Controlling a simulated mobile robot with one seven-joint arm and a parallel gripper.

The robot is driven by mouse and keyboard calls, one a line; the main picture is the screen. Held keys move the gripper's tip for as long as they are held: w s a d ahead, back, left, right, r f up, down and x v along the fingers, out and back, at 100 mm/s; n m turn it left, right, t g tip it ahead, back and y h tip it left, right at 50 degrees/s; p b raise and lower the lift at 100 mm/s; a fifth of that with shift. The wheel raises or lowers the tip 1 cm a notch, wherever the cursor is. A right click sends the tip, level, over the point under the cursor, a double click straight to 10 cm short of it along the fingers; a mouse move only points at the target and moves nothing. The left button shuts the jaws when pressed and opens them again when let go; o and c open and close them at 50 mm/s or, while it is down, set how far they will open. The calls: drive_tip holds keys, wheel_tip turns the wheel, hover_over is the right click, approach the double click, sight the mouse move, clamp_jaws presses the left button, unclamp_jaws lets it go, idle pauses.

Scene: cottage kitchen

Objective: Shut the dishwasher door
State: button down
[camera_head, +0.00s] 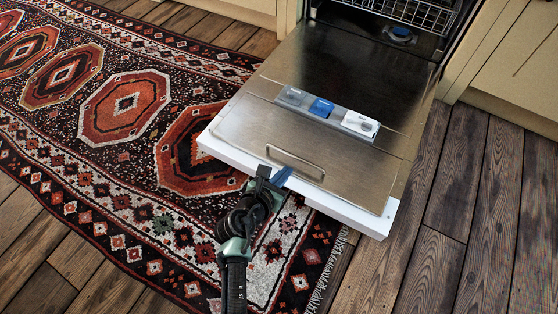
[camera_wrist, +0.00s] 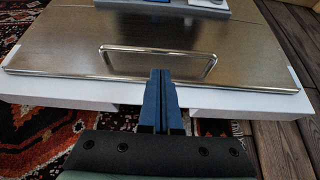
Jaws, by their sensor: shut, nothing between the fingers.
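The dishwasher door (camera_head: 333,75) is folded down, lying open and roughly level above the floor. A metal loop handle (camera_head: 295,161) is near its free end, with a white edge (camera_head: 230,158) along the front. My gripper (camera_head: 282,175) is at this free end, its blue fingers close to the handle. In the wrist view the door (camera_wrist: 240,48) fills the upper part, with the handle (camera_wrist: 158,50) just beyond my shut fingers (camera_wrist: 160,78). The fingers hold nothing. I cannot tell whether they touch the door.
A lower rack (camera_head: 415,12) shows inside the dishwasher (camera_head: 440,45). A detergent dispenser panel (camera_head: 327,109) is on the door's inner face. A patterned rug (camera_head: 120,110) covers the floor at left. Wooden floor (camera_head: 470,220) is clear at right. Beige cabinets (camera_head: 515,70) flank the machine.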

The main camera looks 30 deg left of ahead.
drive_tip(key=b+x, duration=0.2)
drive_tip(key=x, duration=0.1)
drive_tip(key=shift+w+f, duration=0.3)
drive_tip(key=shift+w+b, duration=0.2)
drive_tip(key=shift+b, duration=0.1)
drive_tip(key=shift+r, duration=0.15)
